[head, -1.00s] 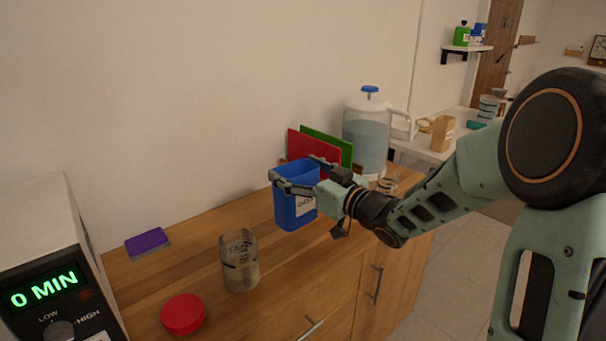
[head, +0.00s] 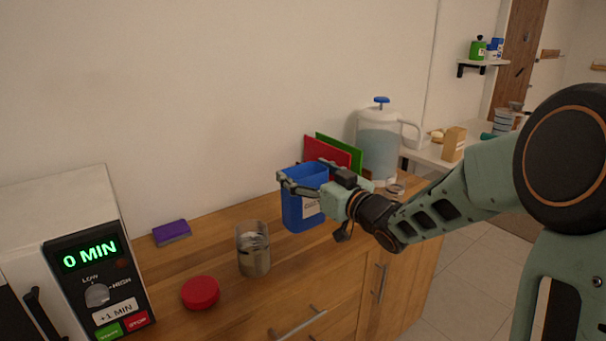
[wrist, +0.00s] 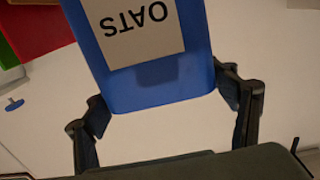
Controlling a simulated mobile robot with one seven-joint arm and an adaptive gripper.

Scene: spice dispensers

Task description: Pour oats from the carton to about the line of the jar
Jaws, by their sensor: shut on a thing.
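The blue oats carton (head: 296,211) is upright in the head view, with its open top facing up. My gripper (head: 302,185) is shut on it, with fingers on both sides near the top. In the wrist view the carton (wrist: 160,85) fills the top middle, its OATS label upside down, between the two fingers (wrist: 168,112). The clear jar (head: 254,249) stands on the wooden counter to the left of the carton, open at the top. Something pale brownish shows in its lower part. Whether the carton's base touches the counter is hard to tell.
A red lid (head: 201,293) lies in front of the jar. A purple sponge (head: 171,232) is by the wall. A microwave (head: 75,255) stands at left. Red (head: 322,158) and green (head: 345,150) boards and a water dispenser (head: 378,148) stand behind the carton.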

